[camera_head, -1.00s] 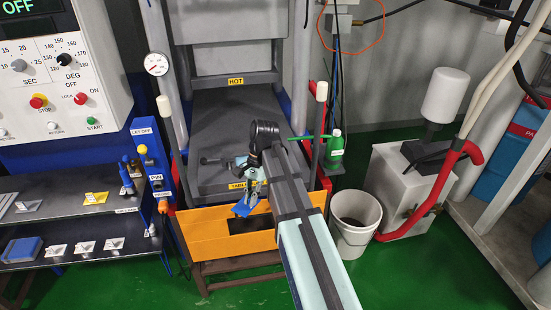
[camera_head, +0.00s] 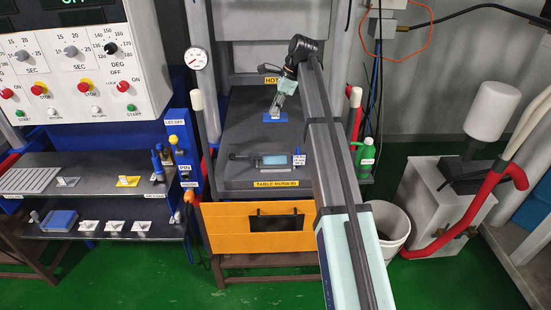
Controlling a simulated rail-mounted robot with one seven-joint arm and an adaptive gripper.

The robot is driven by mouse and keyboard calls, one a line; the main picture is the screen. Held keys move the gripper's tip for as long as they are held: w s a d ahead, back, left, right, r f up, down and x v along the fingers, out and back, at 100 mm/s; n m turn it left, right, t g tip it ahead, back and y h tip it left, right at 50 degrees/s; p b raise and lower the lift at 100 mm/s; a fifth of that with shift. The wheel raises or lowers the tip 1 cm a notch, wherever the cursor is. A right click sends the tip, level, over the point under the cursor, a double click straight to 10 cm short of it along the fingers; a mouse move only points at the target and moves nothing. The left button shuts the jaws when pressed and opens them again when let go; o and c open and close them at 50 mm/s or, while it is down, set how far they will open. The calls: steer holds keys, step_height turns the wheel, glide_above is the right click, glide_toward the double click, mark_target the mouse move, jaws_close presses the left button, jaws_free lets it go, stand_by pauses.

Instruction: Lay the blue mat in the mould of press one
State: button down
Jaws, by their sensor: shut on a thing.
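The blue mat (camera_head: 275,118) is a small flat blue piece at the tip of my gripper (camera_head: 279,106). My gripper points down, is shut on the mat, and is over the rear part of the dark press table (camera_head: 238,122). The mould (camera_head: 271,161), a low dark block with a pale face and a handle on its left, sits nearer the table's front edge. The mat is behind the mould in the picture, apart from it. I cannot tell whether the mat touches the table.
A hot plate with a yellow label (camera_head: 270,80) hangs above the table. An orange panel (camera_head: 228,222) is below its front. A green bottle (camera_head: 368,151) and a white bucket (camera_head: 394,226) stand at right. A shelf rack (camera_head: 100,190) with small samples is at left.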

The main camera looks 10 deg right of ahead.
step_height(320, 180, down, 19)
steer(key=p, duration=0.4)
steer(key=shift+f, duration=0.15)
steer(key=shift+f, duration=0.1)
steer(key=c, duration=1.3)
jaws_free()
steer(key=b+v, duration=0.2)
steer(key=v, duration=1)
